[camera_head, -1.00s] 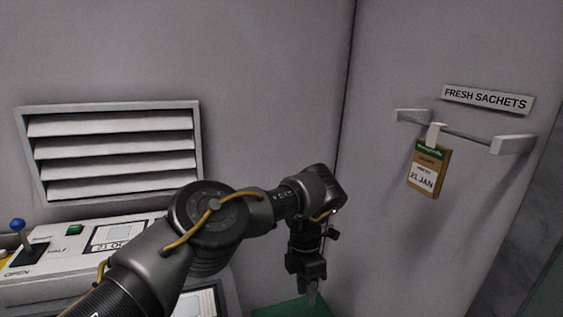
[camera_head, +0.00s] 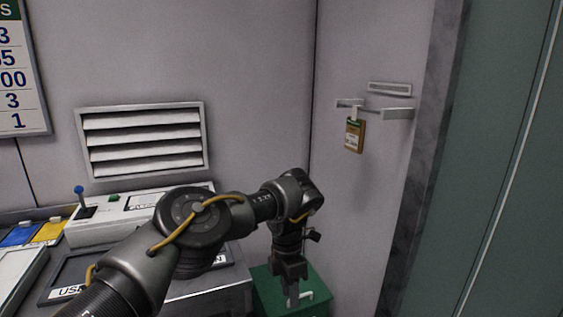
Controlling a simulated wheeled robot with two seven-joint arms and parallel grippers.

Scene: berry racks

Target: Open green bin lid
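The green bin (camera_head: 268,297) stands on the floor in the corner at the bottom middle, partly behind my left gripper and cut off by the frame edge. Its green lid (camera_head: 318,282) looks shut and has a pale handle (camera_head: 307,296). My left gripper (camera_head: 291,300) points down over the lid, right beside the handle. The fingertips are small and dark, and I cannot tell whether they are apart or touch the handle. My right gripper is not in view.
A grey counter (camera_head: 205,300) with a control box and blue-knobbed lever (camera_head: 80,192) stands left of the bin. A sachet packet (camera_head: 354,136) hangs on a wall rail (camera_head: 390,113) above right. A louvred vent (camera_head: 142,140) is on the back wall.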

